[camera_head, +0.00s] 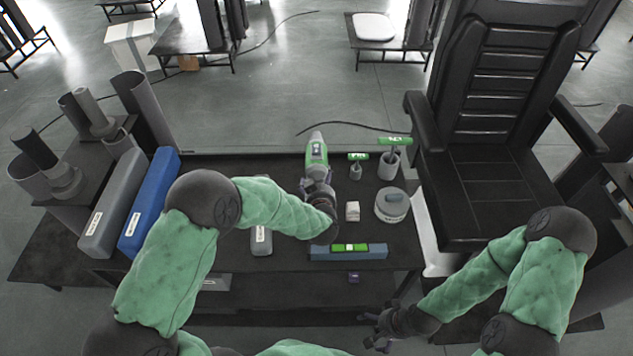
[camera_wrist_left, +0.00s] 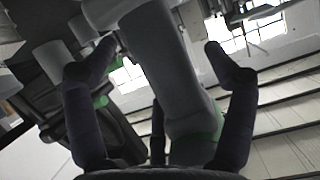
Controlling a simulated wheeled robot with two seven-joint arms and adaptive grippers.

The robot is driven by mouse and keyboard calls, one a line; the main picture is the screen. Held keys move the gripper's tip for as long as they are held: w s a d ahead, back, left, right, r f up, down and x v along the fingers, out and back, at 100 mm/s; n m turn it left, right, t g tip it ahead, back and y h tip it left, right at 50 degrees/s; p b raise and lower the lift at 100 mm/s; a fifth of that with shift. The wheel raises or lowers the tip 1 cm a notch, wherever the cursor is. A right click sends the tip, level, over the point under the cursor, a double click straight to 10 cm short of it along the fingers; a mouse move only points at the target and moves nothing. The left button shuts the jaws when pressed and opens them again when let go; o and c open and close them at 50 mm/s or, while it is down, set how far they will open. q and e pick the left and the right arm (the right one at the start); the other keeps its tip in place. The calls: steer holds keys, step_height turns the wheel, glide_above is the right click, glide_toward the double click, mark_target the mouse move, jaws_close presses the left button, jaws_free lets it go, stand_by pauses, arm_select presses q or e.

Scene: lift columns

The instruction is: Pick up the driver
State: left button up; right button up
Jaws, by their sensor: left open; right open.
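The driver (camera_head: 317,150), a green and grey power tool, stands at the back middle of the dark table in the head view. My left gripper (camera_head: 317,182) is right at its near side and hides its lower part. In the left wrist view, a grey body with a green band, apparently the driver (camera_wrist_left: 165,70), lies between the spread fingers of my left gripper (camera_wrist_left: 160,48). The fingers look open, with gaps beside it; I cannot tell whether any finger touches it. My right gripper (camera_head: 378,328) is open and empty, low in front of the table.
A blue case (camera_head: 150,203) and a grey case (camera_head: 110,205) lie at the table's left. A round tin (camera_head: 391,207), a small white block (camera_head: 352,211), a green-handled tool in a cup (camera_head: 389,165) and a blue-grey level (camera_head: 345,252) lie at right. A black chair (camera_head: 495,180) stands beside the table.

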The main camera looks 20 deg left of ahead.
arm_select(q)
steer(key=shift+w+a+f, duration=0.1)
steer(key=shift+w, duration=0.15)
steer(key=c, duration=1.6)
steer(key=shift+w+r, duration=0.1)
steer(key=shift+r, duration=0.1)
jaws_close()
steer(key=shift+r, duration=0.1)
